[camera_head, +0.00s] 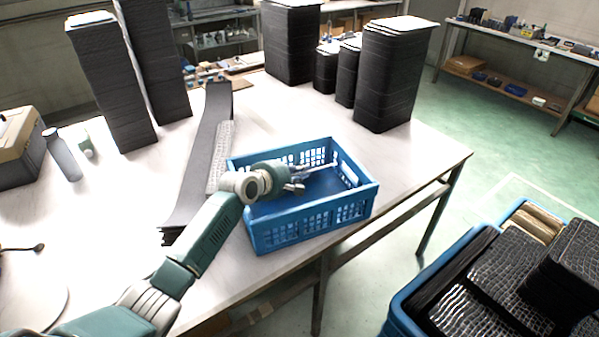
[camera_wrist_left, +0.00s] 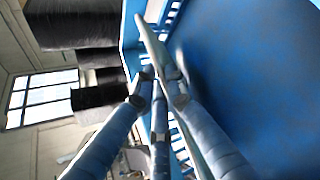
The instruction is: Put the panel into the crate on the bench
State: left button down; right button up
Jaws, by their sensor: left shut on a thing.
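The blue crate (camera_head: 352,212) stands on the white bench (camera_head: 420,150) near its front edge, with lattice walls and an open top. My left gripper (camera_head: 298,181) is over the crate's opening, reaching in from the left. It is shut on a thin pale panel (camera_head: 322,166), seen nearly edge-on and pointing toward the crate's far right part. In the left wrist view the panel (camera_wrist_left: 152,38) runs upward from between the fingertips (camera_wrist_left: 163,90), beside the crate's smooth blue inside (camera_wrist_left: 260,70). Whether the panel touches the crate is unclear. My right gripper is not in view.
Tall black stacks (camera_head: 390,80) stand at the back of the bench. A long dark strip (camera_head: 205,150) and a pale grid piece (camera_head: 221,150) lie left of the crate. A blue bin (camera_head: 402,310) with dark textured pieces is at the lower right. The bench right of the crate is clear.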

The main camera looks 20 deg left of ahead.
pick_arm(q)
jog(key=shift+f, duration=0.45)
dwell(0.3)
dwell(0.3)
jog(key=c, duration=1.7)
grip_release()
jog(key=shift+s, duration=0.1)
jog(key=v, duration=1.1)
jog(key=shift+s+a+r, duration=0.1)
jog(key=shift+s+r, duration=0.1)
jog(key=shift+s, duration=0.15)
